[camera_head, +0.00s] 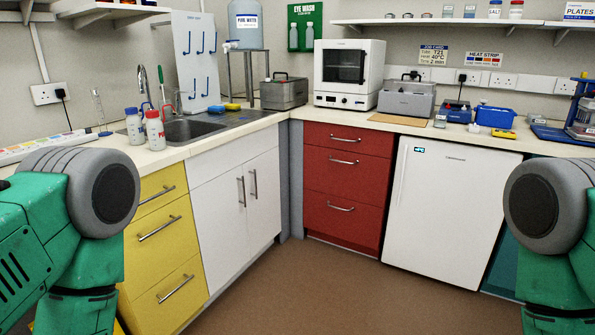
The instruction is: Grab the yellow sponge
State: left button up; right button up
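A small yellow block that looks like the sponge (232,106) lies on the rim at the back of the sink, against the corner side of the left counter. Parts of both my arms show at the left and right edges of the view, well short of the sponge. Neither of my grippers is in view, so I cannot see their fingers.
The metal sink (190,129) has a tap beside it. Two wash bottles with blue (134,126) and red (155,130) caps stand at its near left. A grey box (284,92) stands right of the sponge. The brown floor (300,290) between the cabinets is clear.

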aim_at(228, 107)
jog(key=i, duration=1.1)
jog(key=i+j+z, duration=0.1)
jog(key=i, duration=0.95)
